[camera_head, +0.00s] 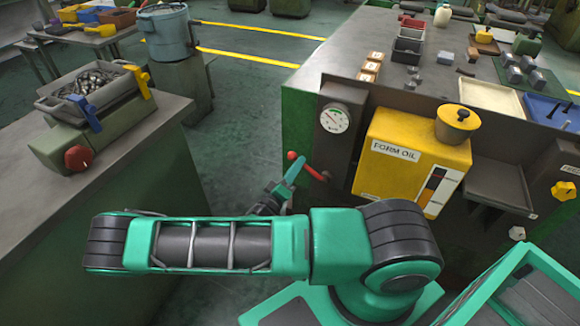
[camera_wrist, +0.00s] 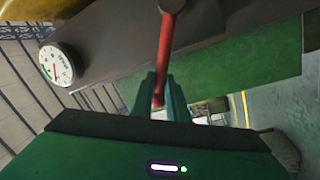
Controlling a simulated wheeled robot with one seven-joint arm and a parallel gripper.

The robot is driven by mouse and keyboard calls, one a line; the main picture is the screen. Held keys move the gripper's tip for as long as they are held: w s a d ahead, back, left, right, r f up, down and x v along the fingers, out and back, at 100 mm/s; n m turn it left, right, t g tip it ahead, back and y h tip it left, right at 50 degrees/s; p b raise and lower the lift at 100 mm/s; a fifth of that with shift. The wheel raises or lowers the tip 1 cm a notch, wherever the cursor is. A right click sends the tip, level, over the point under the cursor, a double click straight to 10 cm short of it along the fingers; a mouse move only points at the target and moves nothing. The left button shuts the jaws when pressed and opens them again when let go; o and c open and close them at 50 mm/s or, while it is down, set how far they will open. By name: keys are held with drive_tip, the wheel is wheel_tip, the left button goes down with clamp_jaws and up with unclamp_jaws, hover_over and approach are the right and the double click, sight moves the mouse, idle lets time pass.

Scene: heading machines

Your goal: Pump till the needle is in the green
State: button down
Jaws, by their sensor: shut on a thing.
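The pump lever is a red bar (camera_head: 315,173) with a red end (camera_head: 292,156), on the front of the green machine. In the wrist view the lever (camera_wrist: 165,48) runs down between the two fingers. My gripper (camera_head: 293,172) is shut on it; the fingers (camera_wrist: 161,98) close around its lower part. The round white gauge (camera_head: 336,118) sits above the lever on a dark housing. In the wrist view the gauge (camera_wrist: 56,65) appears turned, with a red needle-like line and a green patch at its edge. The exact needle reading is too small to tell.
A yellow box marked FORM OIL (camera_head: 408,160) stands right of the gauge, with a yellow cap (camera_head: 457,124) on top. A dark tray (camera_head: 499,185) juts out farther right. A grey bench (camera_head: 60,235) stands at left; the green floor between is clear.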

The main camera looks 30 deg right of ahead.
drive_tip(key=shift+w+a+r, duration=0.1)
drive_tip(key=shift+w+a, duration=0.05)
drive_tip(key=shift+w, duration=0.15)
drive_tip(key=c, duration=1.7)
unclamp_jaws()
drive_tip(key=shift+c, duration=0.2)
drive_tip(key=shift+s, duration=0.1)
drive_tip(key=v, duration=1)
drive_tip(key=shift+s+a+f, duration=0.2)
drive_tip(key=shift+a+f, duration=0.05)
